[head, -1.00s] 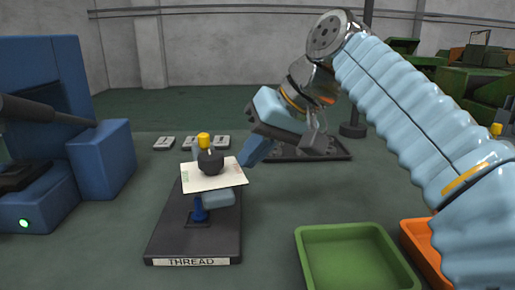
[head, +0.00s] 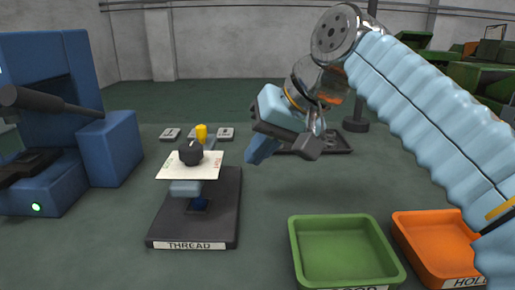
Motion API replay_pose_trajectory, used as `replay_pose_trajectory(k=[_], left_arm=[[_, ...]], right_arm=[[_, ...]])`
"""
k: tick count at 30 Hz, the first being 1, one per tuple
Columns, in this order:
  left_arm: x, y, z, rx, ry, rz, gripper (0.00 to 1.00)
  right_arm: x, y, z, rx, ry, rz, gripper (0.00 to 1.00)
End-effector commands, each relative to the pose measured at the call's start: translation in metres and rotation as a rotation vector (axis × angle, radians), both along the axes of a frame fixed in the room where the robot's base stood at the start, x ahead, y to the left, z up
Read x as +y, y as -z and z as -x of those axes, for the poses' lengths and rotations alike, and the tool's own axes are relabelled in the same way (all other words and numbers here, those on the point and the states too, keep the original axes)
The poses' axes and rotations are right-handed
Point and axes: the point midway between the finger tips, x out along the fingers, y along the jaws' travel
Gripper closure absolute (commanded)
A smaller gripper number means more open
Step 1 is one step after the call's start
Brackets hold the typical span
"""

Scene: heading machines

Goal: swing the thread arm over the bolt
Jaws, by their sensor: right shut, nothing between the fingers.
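The thread stand is a dark flat base (head: 222,205) labelled THREAD. Above it is the thread arm, with a white marked plate (head: 205,172), a black round knob (head: 190,153) on top and a pale blue block (head: 186,188) under it. A yellow cap (head: 201,133) stands just behind the plate. A dark blue piece (head: 198,204), apparently the bolt or its seat, shows low on the base, mostly covered by plate and block. My right gripper (head: 262,152) is shut and empty, right of the plate, with a gap between them. My left gripper is not in view.
A green bin (head: 344,281) and an orange bin (head: 408,240) stand at the front right. A blue machine (head: 110,150) with a dark rod stands at left. A dark tray (head: 335,142) lies behind the gripper. Floor between stand and green bin is clear.

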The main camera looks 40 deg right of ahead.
Motion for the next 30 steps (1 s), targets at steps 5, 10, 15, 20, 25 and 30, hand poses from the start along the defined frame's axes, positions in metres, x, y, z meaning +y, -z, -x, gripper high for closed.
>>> replay_pose_trajectory(k=[5, 10, 15, 20, 25, 30], left_arm=[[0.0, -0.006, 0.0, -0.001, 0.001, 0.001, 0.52], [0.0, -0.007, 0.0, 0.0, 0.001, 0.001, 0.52], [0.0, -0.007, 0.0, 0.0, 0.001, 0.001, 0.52], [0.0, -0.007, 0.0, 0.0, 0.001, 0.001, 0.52], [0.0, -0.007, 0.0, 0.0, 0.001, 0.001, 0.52], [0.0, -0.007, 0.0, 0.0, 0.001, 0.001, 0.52]], right_arm=[[-0.006, -0.026, 0.016, -0.004, -0.001, 0.0, 1.0], [-0.011, -0.052, 0.036, -0.005, -0.001, 0.001, 1.0], [-0.016, -0.072, 0.051, -0.001, 0.0, -0.001, 1.0], [-0.017, -0.08, 0.057, 0.0, 0.0, 0.0, 1.0], [-0.017, -0.08, 0.058, 0.0, 0.0, 0.0, 1.0], [-0.017, -0.08, 0.058, 0.0, 0.0, 0.0, 1.0]])
